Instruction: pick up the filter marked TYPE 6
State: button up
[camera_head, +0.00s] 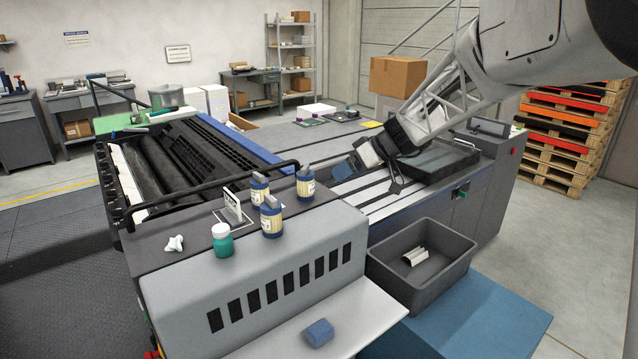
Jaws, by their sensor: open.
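Three blue cylindrical filters with cream labels and grey upright tabs stand on the dark top of the machine: one at the back left (260,190), one at the front (271,222), and one at the right (306,188). The label print is too small to read, so I cannot tell which is marked TYPE 6. My gripper (370,178) is open and above the slotted bed, to the right of the filters and apart from them. A blue part shows at its left side. I see nothing held between the fingers.
A dark bin (458,270) and a blue block (319,332) are in front.

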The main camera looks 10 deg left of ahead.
aim_at(307, 167)
jog(key=w+a+f+n+y, duration=0.1)
jog(key=w+a, duration=0.1)
jog(key=w, duration=0.3)
jog(key=w+a+f+n+y, duration=0.1)
jog(key=w+a+f+n, duration=0.1)
jog(key=w, duration=0.3)
jog(key=w+a+f+n+y, duration=0.1)
jog(key=w+a+f, duration=0.1)
jog(key=w+a, duration=0.2)
jog(key=shift+w+a+y, duration=0.25)
jog(key=shift+w+y, duration=0.15)
jog(key=shift+w, duration=0.4)
jog(key=shift+x, duration=1.3)
jog(key=shift+x, duration=2.6)
jog(key=shift+w+f, duration=0.1)
jog(key=c, duration=1.3)
